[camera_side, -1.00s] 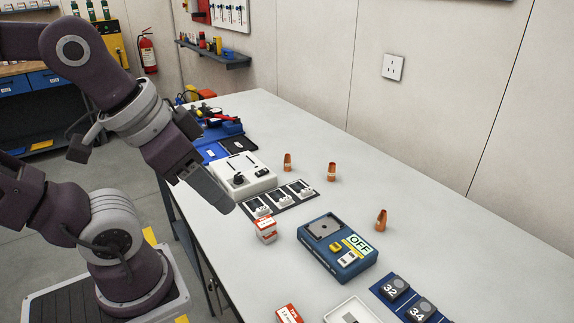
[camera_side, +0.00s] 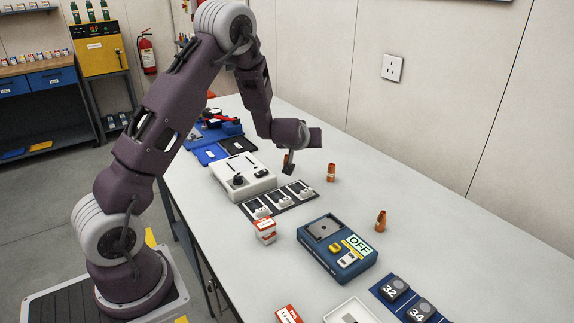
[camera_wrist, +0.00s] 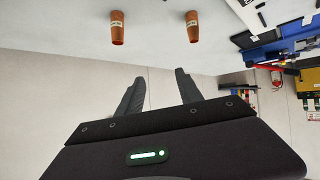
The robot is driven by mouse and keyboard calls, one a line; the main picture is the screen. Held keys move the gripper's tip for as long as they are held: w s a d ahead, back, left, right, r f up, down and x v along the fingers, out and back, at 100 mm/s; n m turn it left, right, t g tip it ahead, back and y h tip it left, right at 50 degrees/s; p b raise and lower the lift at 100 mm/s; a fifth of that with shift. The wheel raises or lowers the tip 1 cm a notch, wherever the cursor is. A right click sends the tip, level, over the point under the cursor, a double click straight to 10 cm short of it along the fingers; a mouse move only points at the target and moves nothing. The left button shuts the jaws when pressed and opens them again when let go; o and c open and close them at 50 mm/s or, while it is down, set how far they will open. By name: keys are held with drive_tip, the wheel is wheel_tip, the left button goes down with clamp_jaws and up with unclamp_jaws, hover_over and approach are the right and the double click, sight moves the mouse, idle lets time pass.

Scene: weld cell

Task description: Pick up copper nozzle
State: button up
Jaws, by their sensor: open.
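Three copper nozzles stand on the bench.
A white control box (camera_side: 243,176) and a dark strip (camera_side: 278,200) with small white parts lie left of and below my gripper. A blue device reading OFF (camera_side: 338,250) and a red-white box (camera_side: 264,231) are nearer. The bench's right side is mostly clear.

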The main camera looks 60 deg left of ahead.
sight(287, 155)
drive_tip(key=a+f+y, duration=0.1)
drive_tip(key=a+f, duration=0.1)
drive_tip(key=s+a+f+y, duration=0.1)
drive_tip(key=a+f, duration=0.2)
drive_tip(key=a+f+n+y, duration=0.1)
drive_tip(key=a+f, duration=0.1)
drive_tip(key=a, duration=0.1)
drive_tip(key=shift+s+f+g, duration=0.25)
drive_tip(key=shift+f+g, duration=0.05)
drive_tip(key=shift+g, duration=0.1)
drive_tip(key=shift+y, duration=0.3)
drive_tip(key=x, duration=0.7)
drive_tip(key=shift+w+d+f, duration=0.1)
drive_tip(key=shift+d+f, duration=0.2)
drive_tip(key=shift+f, duration=0.05)
clamp_jaws()
